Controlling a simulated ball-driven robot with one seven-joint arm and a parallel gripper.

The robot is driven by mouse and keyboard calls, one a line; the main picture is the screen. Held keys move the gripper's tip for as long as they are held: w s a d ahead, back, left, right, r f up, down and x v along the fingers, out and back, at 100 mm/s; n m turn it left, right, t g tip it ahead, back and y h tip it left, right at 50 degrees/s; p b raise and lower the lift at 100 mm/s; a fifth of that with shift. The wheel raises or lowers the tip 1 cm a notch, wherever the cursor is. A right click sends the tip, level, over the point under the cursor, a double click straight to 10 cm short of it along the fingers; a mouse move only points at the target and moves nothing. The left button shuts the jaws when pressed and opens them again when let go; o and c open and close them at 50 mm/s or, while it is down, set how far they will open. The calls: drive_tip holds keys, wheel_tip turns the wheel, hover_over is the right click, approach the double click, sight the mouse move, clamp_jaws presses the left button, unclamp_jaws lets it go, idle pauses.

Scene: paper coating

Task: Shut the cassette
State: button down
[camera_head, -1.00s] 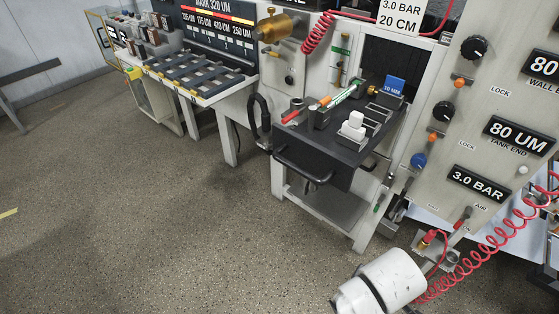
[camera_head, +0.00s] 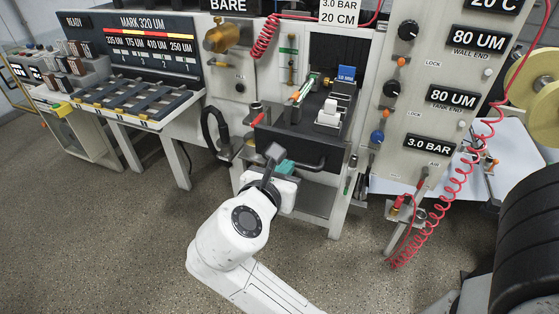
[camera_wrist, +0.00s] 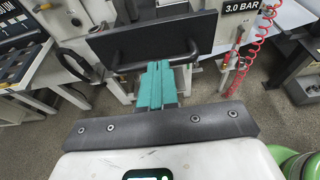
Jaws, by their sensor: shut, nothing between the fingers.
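The cassette is a dark drawer-like tray with a black front panel (camera_head: 318,154) and a bar handle. It juts out of the opening in the machine's front in the head view. Its top holds white blocks (camera_head: 328,113), a blue "10 MM" block (camera_head: 346,74) and a green-and-orange rod. In the wrist view its front panel (camera_wrist: 155,38) stands ahead, with the handle (camera_wrist: 118,66) below it. My gripper (camera_head: 284,167) is in front of the handle, with teal fingers shut and empty. In the wrist view the fingers (camera_wrist: 157,66) overlap the handle; I cannot tell whether they touch it.
A red-tipped lever (camera_head: 257,117) is at the cassette's left. A red coiled air line (camera_head: 455,185) hangs at the right. A slotted bench (camera_head: 130,98) stands at the left. The floor (camera_head: 110,230) in front is clear.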

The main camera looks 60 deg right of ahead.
sight(303, 149)
drive_tip(key=x, duration=0.9)
drive_tip(key=shift+d+f, duration=0.2)
drive_tip(key=shift+d, duration=0.15)
